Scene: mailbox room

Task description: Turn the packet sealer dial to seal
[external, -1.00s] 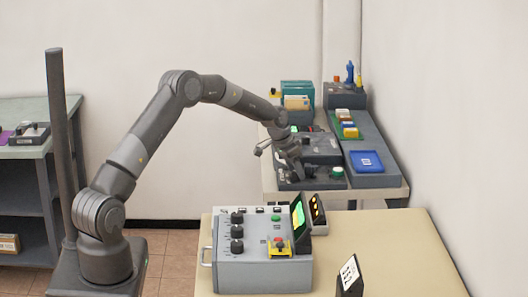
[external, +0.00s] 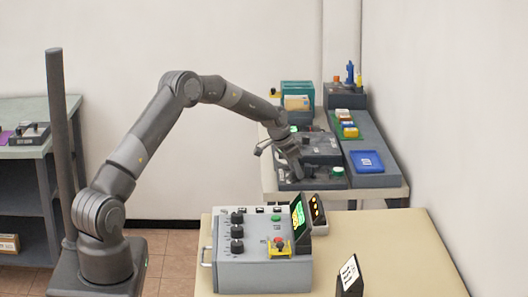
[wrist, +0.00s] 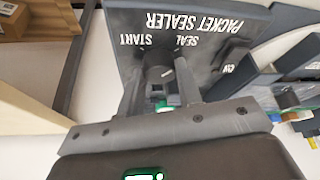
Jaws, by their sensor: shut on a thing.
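The packet sealer (wrist: 225,22) is a dark panel, with its lettering upside down in the wrist view. The words START and SEAL are printed beside its dark dial (wrist: 158,74), which has a small white mark on the side toward SEAL. My gripper (wrist: 160,88) is shut on the dial, with one finger on each side of it. In the external view my gripper (external: 297,174) reaches down onto the dark equipment on the back table. The dial is hidden there behind my gripper, and its exact setting is hard to tell.
A green button (external: 338,170) sits right of my gripper. A blue tray (external: 366,162) lies farther right. A grey control box (external: 262,262) with knobs and a tilted screen stands on the front table. A small dark block (external: 350,276) with a white label stands beside it.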

